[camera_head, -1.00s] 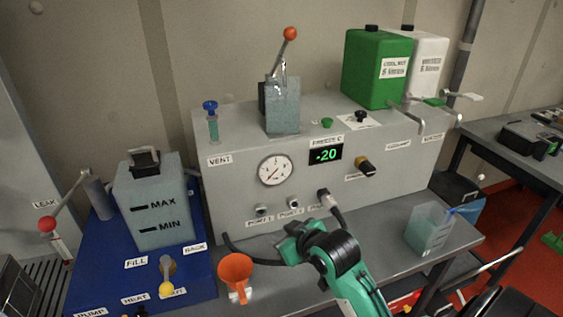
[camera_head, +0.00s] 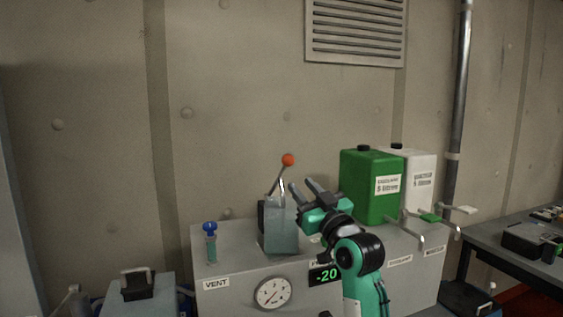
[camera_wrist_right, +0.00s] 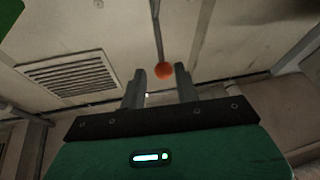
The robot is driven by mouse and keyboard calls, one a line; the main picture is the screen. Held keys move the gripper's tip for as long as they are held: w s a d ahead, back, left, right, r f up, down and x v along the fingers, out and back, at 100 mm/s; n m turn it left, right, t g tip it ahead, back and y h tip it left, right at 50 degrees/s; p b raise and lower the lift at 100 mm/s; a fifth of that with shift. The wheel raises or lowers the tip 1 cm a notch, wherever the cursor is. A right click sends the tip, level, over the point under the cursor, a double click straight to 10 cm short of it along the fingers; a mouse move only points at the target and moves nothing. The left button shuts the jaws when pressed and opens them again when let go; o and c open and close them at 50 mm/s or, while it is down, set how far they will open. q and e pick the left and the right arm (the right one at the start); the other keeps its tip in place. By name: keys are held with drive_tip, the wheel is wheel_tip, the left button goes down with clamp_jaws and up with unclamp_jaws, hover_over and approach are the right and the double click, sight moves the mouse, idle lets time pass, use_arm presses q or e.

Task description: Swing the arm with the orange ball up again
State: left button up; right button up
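The orange ball (camera_head: 288,160) tops a thin metal arm (camera_head: 279,182) that rises from a grey block (camera_head: 281,232) on the grey unit and leans slightly right. My right gripper (camera_head: 311,188) is just right of the arm, a little below the ball, with its two fingers apart and nothing between them. In the right wrist view the ball (camera_wrist_right: 164,71) shows beyond the gap between the open fingers (camera_wrist_right: 158,80); the gripper does not appear to touch it. My left gripper is not in view.
A green canister (camera_head: 370,190) and a white canister (camera_head: 421,180) stand right of my right gripper on the grey unit (camera_head: 228,297). A blue-topped vent valve (camera_head: 210,240) is left of the block. The wall behind has a vent grille (camera_head: 355,30); the space above the ball is clear.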

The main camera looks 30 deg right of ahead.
sight(284, 164)
drive_tip(key=p+x, duration=0.3)
drive_tip(key=x, duration=0.7)
drive_tip(key=shift+r, duration=0.1)
drive_tip(key=shift+w+r+p, duration=0.1)
drive_tip(key=shift+w+p, duration=0.3)
drive_tip(key=shift+w, duration=0.2)
clamp_jaws()
